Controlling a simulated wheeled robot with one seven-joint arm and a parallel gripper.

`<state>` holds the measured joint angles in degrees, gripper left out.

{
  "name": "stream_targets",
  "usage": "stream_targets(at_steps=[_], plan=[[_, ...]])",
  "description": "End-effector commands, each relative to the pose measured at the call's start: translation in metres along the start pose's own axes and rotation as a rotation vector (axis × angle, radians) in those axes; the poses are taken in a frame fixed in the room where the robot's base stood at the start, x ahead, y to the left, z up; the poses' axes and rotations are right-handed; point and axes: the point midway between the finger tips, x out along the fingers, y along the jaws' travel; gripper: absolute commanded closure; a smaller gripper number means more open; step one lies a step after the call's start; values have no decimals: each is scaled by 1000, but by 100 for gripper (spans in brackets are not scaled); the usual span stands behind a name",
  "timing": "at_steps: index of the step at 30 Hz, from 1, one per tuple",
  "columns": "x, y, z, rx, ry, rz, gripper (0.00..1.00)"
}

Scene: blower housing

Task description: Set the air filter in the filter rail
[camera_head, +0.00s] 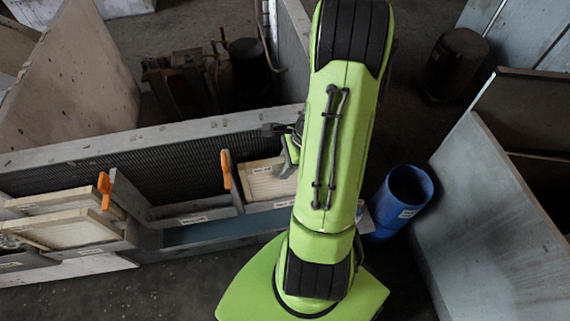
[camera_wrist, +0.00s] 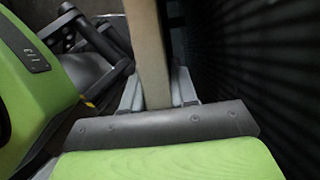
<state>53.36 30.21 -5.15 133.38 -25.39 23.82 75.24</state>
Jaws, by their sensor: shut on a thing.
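My gripper (camera_head: 290,155) is partly hidden behind my green arm in the head view. In the wrist view my gripper (camera_wrist: 157,88) has its grey fingers shut on the beige edge of a panel, the air filter (camera_wrist: 147,45). In the head view the air filter (camera_head: 268,182) is a pale, framed panel standing upright in or just above the housing's right bay, its right side hidden by my arm. A labelled grey rail (camera_head: 193,219) runs along the housing front beside it; I cannot tell whether the filter is seated in a rail.
An orange lever (camera_head: 226,168) stands just left of the filter, and another orange lever (camera_head: 105,190) farther left by other pale filters (camera_head: 75,231). A dark mesh wall (camera_head: 170,170) rises behind. A blue bin (camera_head: 402,200) and a grey panel (camera_head: 500,215) stand right.

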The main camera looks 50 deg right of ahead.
Motion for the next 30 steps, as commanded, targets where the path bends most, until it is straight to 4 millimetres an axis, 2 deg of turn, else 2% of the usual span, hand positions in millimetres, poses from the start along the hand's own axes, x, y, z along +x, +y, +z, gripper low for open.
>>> stream_targets(at_steps=[13,14,18,19,25,30], plan=[[2,0,-1,0,0,-1,100],[2,0,-1,0,0,-1,68],[2,0,-1,0,0,-1,46],[2,0,-1,0,0,-1,43],[2,0,-1,0,0,-1,43],[2,0,-1,1,0,0,17]])
